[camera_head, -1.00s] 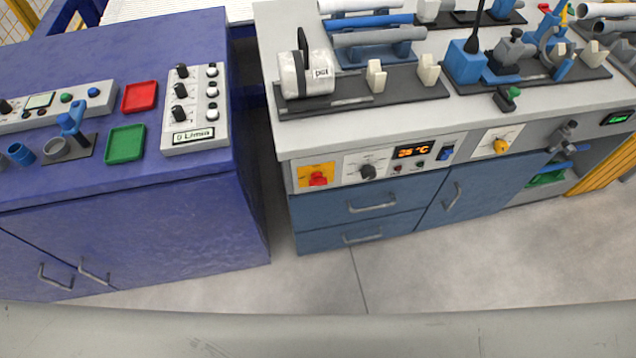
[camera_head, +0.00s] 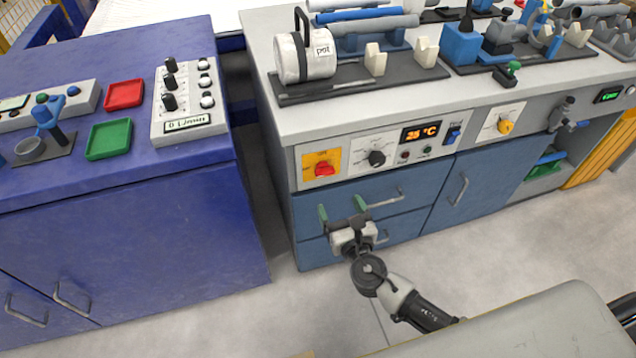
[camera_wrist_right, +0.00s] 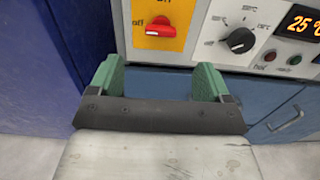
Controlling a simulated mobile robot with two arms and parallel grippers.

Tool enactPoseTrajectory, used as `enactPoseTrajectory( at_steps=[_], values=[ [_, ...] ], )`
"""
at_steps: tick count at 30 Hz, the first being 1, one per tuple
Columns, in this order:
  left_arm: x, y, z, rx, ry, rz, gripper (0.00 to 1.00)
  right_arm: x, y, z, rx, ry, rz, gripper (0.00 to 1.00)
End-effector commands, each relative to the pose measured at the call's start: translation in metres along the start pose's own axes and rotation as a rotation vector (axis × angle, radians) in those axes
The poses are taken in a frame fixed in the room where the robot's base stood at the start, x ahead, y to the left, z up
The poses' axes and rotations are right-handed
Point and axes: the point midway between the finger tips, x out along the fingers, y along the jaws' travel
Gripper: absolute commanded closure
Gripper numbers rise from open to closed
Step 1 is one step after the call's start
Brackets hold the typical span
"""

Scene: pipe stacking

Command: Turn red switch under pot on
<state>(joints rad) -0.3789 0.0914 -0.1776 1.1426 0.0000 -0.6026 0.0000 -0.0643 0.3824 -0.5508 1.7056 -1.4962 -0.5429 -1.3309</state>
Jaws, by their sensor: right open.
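The red switch (camera_head: 324,169) sits on a yellow plate (camera_head: 311,158) on the grey front panel of the workbench, below the white pot (camera_head: 305,57). In the right wrist view the red switch (camera_wrist_right: 160,27) is at the top, with its handle lying roughly sideways and "off" printed to its left. My right gripper (camera_head: 342,209) is open and empty, with green fingertips, in front of the blue drawers and below the switch. In the wrist view its fingers (camera_wrist_right: 160,82) stand apart, below the switch and not touching it. My left gripper is not in view.
A black knob (camera_head: 377,158), a 25 °C display (camera_head: 421,132) and a blue switch (camera_head: 453,135) are right of the red switch. Drawer handles (camera_head: 377,199) stick out near my right gripper. A blue cabinet (camera_head: 130,230) stands left, across a narrow gap.

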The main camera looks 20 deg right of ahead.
Motion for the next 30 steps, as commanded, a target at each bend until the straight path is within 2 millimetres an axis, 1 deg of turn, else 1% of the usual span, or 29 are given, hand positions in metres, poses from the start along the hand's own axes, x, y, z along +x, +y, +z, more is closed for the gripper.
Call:
enactPoseTrajectory(
  at_steps=[9, 12, 15, 18, 21, 28, 29, 30],
  values=[
    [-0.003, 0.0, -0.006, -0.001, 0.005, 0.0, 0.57, 0.059, 0.0, 0.0, 0.006, 0.001, -0.002, 0.21],
    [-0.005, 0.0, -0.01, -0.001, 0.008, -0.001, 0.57, 0.076, -0.001, 0.0, 0.005, 0.001, -0.003, 0.21],
    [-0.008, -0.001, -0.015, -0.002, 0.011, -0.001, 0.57, 0.088, 0.0, -0.001, 0.006, 0.002, -0.001, 0.21],
    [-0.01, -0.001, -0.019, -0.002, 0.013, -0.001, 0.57, 0.096, -0.001, -0.001, 0.007, 0.003, -0.002, 0.21],
    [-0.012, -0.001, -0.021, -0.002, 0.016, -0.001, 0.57, 0.1, -0.001, -0.001, 0.007, 0.004, -0.002, 0.21],
    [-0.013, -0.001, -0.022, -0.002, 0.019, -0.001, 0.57, 0.1, -0.001, -0.001, 0.008, 0.005, -0.001, 0.21],
    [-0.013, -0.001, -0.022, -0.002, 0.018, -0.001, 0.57, 0.1, -0.001, -0.001, 0.008, 0.005, -0.002, 0.23],
    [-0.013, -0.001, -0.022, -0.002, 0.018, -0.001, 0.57, 0.1, -0.001, -0.001, 0.008, 0.005, -0.001, 0.29]
  ],
)
